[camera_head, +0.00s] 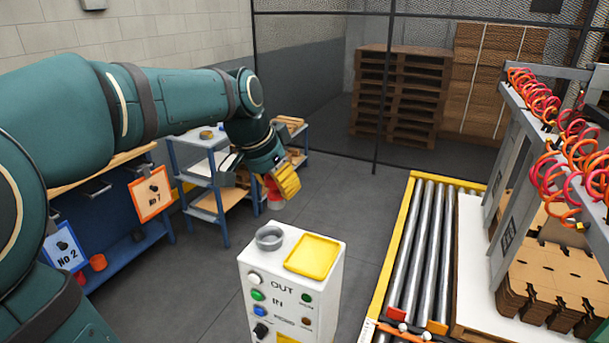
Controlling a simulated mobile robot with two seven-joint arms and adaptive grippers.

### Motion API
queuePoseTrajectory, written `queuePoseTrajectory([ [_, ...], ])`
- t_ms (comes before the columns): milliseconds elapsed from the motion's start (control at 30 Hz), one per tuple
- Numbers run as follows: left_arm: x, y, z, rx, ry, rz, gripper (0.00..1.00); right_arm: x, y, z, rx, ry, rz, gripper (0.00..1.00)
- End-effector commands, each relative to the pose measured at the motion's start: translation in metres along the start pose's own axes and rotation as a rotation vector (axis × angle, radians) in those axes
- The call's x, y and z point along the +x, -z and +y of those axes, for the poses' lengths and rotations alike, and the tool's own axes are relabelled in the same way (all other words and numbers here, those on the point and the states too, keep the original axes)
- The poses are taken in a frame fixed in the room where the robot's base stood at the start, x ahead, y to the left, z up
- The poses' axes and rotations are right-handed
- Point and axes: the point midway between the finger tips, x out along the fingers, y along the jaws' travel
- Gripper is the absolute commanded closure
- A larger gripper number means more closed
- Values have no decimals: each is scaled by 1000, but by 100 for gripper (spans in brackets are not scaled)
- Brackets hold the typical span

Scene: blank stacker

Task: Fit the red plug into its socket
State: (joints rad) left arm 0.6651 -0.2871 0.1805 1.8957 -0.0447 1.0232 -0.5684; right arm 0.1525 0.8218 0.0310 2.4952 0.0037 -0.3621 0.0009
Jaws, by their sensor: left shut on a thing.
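My left gripper (279,187) hangs above the back left of the white control box (252,308), fingers pointing down. It is shut on the red plug (275,203), whose lower end shows beneath the fingers; a ribbed yellow part at the gripper covers some of the rest. A round grey socket ring (270,237) stands on the left of the box top. The plug is above the ring and apart from it. My right gripper is not in view.
A yellow tray (313,255) lies on the box top beside the ring. A roller conveyor (421,245) with a yellow frame stands to the right. A blue bench (117,216) and a blue-framed shelf cart (221,202) stand to the left. Grey floor lies between.

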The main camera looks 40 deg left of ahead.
Motion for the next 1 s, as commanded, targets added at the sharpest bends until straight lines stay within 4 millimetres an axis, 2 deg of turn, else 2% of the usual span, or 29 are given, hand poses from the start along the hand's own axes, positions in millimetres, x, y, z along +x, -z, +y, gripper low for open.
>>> queuePoseTrajectory([
  [33, -5, -3, -7, -29, 12, -2, 98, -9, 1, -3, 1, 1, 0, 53],
  [100, -5, -6, -14, -55, 23, 0, 98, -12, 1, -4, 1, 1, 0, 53],
  [267, -1, -10, -19, -74, 33, 2, 98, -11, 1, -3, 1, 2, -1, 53],
  [1000, 43, -28, -19, -71, 32, 1, 98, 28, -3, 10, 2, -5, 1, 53],
])
